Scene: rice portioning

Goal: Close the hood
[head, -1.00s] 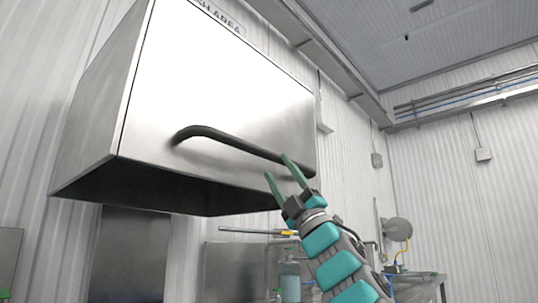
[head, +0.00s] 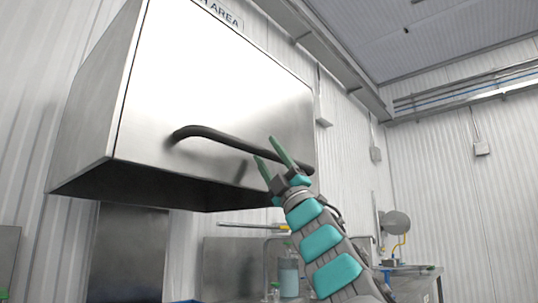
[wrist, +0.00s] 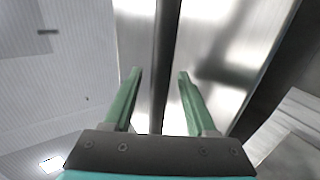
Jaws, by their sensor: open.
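The hood (head: 215,90) is a large stainless steel box on the wall, filling the upper left of the head view. Its underside is dark and open. A long dark bar handle (head: 215,135) runs across the lower part of its front face. My gripper (head: 267,149) is open at the right part of the handle, its green fingers pointing up toward the hood front. In the wrist view, the handle (wrist: 166,60) runs between the two open fingers (wrist: 160,76), nearer the left one. I cannot tell whether a finger touches it.
Below the hood are a dark panel (head: 128,255), a yellow-tipped rod (head: 250,227) and a bottle (head: 289,272). A metal sink counter (head: 415,270) stands at the lower right. The space right of the hood is mostly open, up to the far wall.

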